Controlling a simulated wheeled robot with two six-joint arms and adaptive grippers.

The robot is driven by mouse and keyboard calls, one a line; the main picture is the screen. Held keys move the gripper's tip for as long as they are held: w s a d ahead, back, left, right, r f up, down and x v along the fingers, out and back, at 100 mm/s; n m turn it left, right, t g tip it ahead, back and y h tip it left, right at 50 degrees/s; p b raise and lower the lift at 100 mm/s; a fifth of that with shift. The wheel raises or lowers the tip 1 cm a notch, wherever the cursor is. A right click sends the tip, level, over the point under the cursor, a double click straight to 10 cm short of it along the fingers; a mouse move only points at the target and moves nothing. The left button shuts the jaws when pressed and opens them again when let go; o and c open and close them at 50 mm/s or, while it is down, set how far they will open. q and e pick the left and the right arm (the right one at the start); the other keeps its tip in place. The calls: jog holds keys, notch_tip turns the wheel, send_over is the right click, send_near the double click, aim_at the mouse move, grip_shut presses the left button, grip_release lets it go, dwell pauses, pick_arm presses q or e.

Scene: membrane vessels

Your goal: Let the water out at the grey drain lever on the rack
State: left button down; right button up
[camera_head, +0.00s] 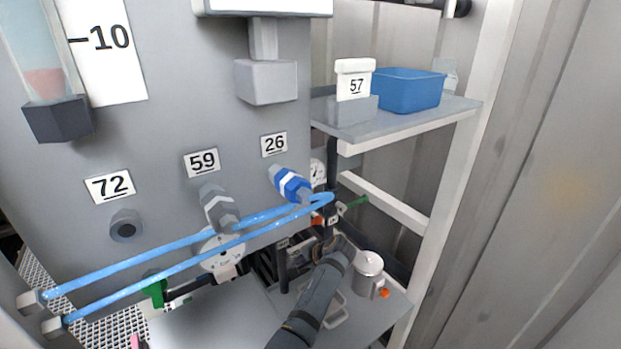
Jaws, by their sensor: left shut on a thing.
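My left gripper (327,247), at the end of the dark arm that comes up from the bottom middle, is low among the pipes beside the rack's lower shelf. It is shut on a small grey part that looks like the grey drain lever, mostly hidden by the fingers and wrist. How far the lever is turned cannot be told. My right gripper is not in view.
Two blue hoses (180,262) cross in front of the grey panel (180,100) and its fittings labelled 72, 59 and 26. A metal canister (369,268) stands close right of my arm. A blue bin (408,90) is on the upper shelf (440,111).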

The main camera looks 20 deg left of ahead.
pick_arm(q)
jog(key=d+n+g+b, duration=0.1)
jog(key=n+b, duration=0.1)
jog(key=d+n+g+b, duration=0.1)
jog(key=n+g+b, duration=0.1)
jog(key=b, duration=0.1)
jog(key=d+n+g+b, duration=0.1)
jog(key=n+b, duration=0.1)
jog(key=b, duration=0.1)
jog(key=shift+s+g+y, duration=0.1)
jog(key=shift+g+y, duration=0.2)
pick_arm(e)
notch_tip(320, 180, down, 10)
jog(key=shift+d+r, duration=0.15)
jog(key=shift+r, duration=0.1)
pick_arm(q)
jog(key=shift+r, duration=0.1)
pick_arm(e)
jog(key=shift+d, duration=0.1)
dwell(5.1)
